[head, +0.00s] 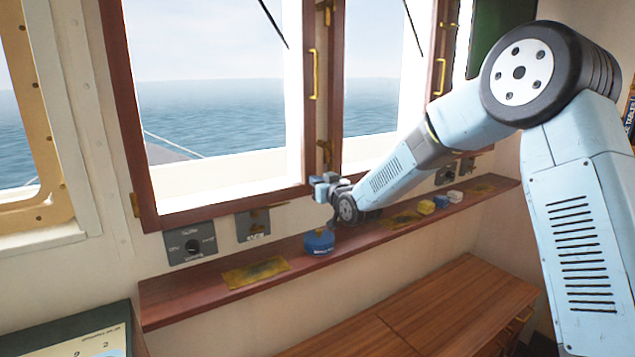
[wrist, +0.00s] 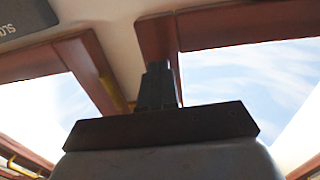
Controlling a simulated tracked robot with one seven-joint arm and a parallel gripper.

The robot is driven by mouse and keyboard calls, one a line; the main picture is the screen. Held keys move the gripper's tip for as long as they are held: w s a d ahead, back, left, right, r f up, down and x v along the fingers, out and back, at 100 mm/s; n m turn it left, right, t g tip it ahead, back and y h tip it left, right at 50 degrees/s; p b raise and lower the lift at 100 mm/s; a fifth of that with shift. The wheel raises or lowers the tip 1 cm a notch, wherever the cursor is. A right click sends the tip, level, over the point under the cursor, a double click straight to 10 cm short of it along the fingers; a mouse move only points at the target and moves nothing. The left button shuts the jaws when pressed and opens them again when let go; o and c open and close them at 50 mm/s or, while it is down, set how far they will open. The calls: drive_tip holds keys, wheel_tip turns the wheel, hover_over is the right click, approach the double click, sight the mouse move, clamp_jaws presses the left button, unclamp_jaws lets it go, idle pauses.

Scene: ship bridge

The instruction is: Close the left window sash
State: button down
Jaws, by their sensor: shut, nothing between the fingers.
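The left window sash (head: 228,206) has a reddish-brown wooden frame and fills the left-middle of the head view. A brass handle (head: 314,75) is on its right stile. I cannot tell from here how far the sash stands from its frame. My gripper (head: 325,187) is shut and empty, close to the sash's lower right corner and above the ledge. I cannot tell whether it touches the wood. In the wrist view my dark fingers (wrist: 157,86) are together, pointing up at brown window framing, and sky shows on both sides.
A wooden ledge (head: 205,305) runs below the windows, bearing a blue round container (head: 319,241), yellowish cloths (head: 255,272) and small yellow and white items. A second window sash (head: 334,80) is to the right. A wooden cabinet (head: 420,305) stands below the ledge.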

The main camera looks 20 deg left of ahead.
drive_tip(key=shift+s+a+r, duration=0.15)
drive_tip(key=shift+a+r, duration=0.3)
drive_tip(key=shift+a, duration=0.1)
drive_tip(key=w+d+v, duration=0.1)
drive_tip(key=v, duration=1.4)
drive_tip(key=s+d+r+m+h, duration=0.2)
drive_tip(key=d+h, duration=0.1)
drive_tip(key=d, duration=0.5)
drive_tip(key=s+d+r+m+g+h, duration=0.15)
drive_tip(key=d+h, duration=0.25)
drive_tip(key=d, duration=0.5)
drive_tip(key=s+d+r+m+t+h, duration=0.1)
drive_tip(key=s+d+h, duration=0.2)
drive_tip(key=d, duration=0.5)
drive_tip(key=s+d+m+g+h, duration=0.1)
drive_tip(key=s+d+g, duration=0.1)
drive_tip(key=s+d, duration=0.3)
drive_tip(key=s+d+m+g+h, duration=0.1)
drive_tip(key=s+d, duration=0.3)
drive_tip(key=s, duration=0.7)
drive_tip(key=s+d+m+g+h, duration=0.1)
drive_tip(key=s+d+m+g, duration=0.2)
drive_tip(key=s+d, duration=0.2)
drive_tip(key=s, duration=0.3)
drive_tip(key=shift+s+d, duration=0.15)
drive_tip(key=shift+d, duration=0.15)
drive_tip(key=c, duration=1.8)
unclamp_jaws()
drive_tip(key=shift+c, duration=0.2)
